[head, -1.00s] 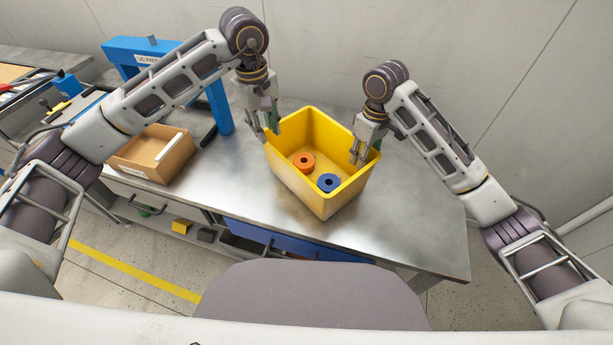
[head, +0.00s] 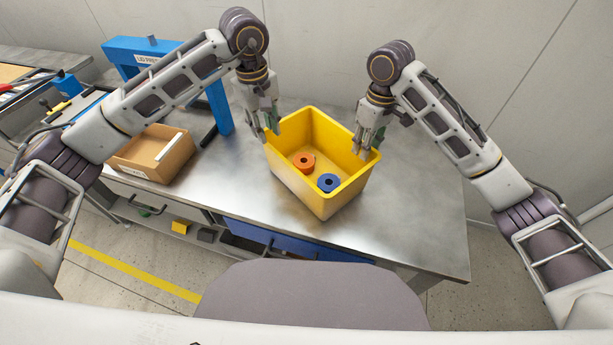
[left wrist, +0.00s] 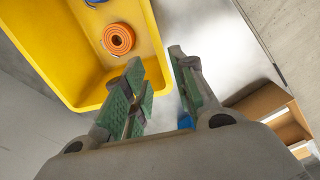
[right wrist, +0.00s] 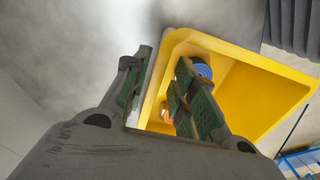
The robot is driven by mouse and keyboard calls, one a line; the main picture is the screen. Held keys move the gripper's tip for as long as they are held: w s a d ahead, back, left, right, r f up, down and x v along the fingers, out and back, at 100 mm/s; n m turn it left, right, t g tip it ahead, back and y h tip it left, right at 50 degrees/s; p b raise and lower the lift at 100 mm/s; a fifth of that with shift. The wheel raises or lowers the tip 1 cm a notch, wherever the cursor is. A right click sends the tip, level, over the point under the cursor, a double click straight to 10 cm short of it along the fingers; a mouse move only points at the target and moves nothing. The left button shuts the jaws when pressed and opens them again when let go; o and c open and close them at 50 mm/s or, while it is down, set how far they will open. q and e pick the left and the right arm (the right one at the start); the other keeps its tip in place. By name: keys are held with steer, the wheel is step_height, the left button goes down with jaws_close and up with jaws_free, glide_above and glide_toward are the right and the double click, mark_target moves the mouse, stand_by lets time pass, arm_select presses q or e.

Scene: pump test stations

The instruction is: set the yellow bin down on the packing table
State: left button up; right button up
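The yellow bin (head: 330,140) sits on the packing table's grey metal top (head: 410,220), upright and turned at an angle. Inside it lie an orange ring (head: 303,163) and a blue ring (head: 328,183). My left gripper (head: 268,124) is at the bin's left rim; in the left wrist view its fingers (left wrist: 155,60) are apart, one over the bin, one outside the wall. My right gripper (head: 368,143) is at the right rim; in the right wrist view its fingers (right wrist: 163,72) are also apart on either side of the rim. Whether any finger touches the bin is unclear.
An open cardboard box (head: 150,155) stands on the left of the table. A blue press frame (head: 217,105) is behind it. A grey wall closes the back. The table top is clear in front of and to the right of the bin.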

step_height(320, 180, up, 8)
steer(key=shift+w+d, duration=0.15)
stand_by(0.6)
stand_by(0.4)
steer(key=shift+f, duration=0.1)
stand_by(0.4)
